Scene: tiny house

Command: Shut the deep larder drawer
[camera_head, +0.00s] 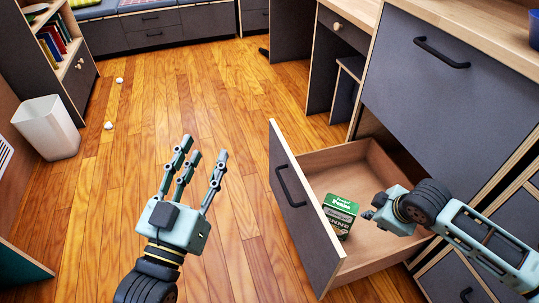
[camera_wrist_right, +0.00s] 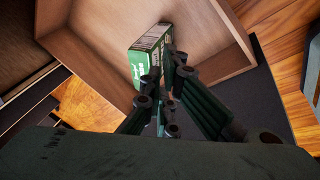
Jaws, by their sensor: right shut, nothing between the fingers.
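The deep larder drawer (camera_head: 357,163) is pulled well out of the dark grey cabinet at the right. Its grey front has a black bar handle (camera_head: 291,186). A green penne box (camera_head: 339,216) stands inside it near the front; the box also shows in the right wrist view (camera_wrist_right: 151,52). My right gripper (camera_head: 370,208) is shut and empty, over the drawer close to the box; whether it touches the box I cannot tell. My left gripper (camera_head: 193,160) is open and empty above the floor, left of the drawer front.
A closed upper drawer front with a black handle (camera_head: 441,54) is above the open drawer, under a wooden countertop. The wooden floor (camera_head: 235,95) left of the drawer is mostly clear. A white bin (camera_head: 46,128) and small white scraps (camera_head: 108,126) are at the left.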

